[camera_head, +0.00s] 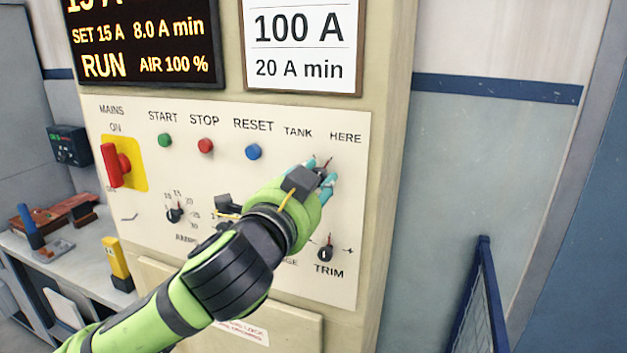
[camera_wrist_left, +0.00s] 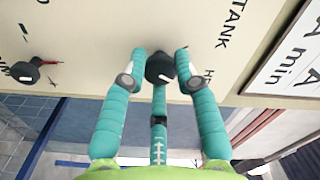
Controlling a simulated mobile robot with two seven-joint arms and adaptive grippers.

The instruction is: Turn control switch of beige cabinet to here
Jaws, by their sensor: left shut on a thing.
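The beige cabinet (camera_head: 386,130) carries a pale control panel (camera_head: 110,180). The black control switch (camera_wrist_left: 160,68) sits below the TANK (camera_head: 298,132) and HERE (camera_head: 345,137) labels. My left gripper (camera_head: 325,175) has its teal fingers around this switch and is shut on it. In the head view the fingers hide most of the switch. In the wrist view the fingers (camera_wrist_left: 160,85) stand on both sides of the knob, with a third below it. The knob's exact pointing is hard to read. My right gripper is not in view.
A TRIM knob (camera_head: 326,249) sits just below the gripper. Green, red and blue buttons (camera_head: 254,152) and a red mains switch (camera_head: 114,166) are to the left. A blue mesh barrier (camera_head: 483,300) stands at lower right. A bench with tools (camera_head: 85,270) is at left.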

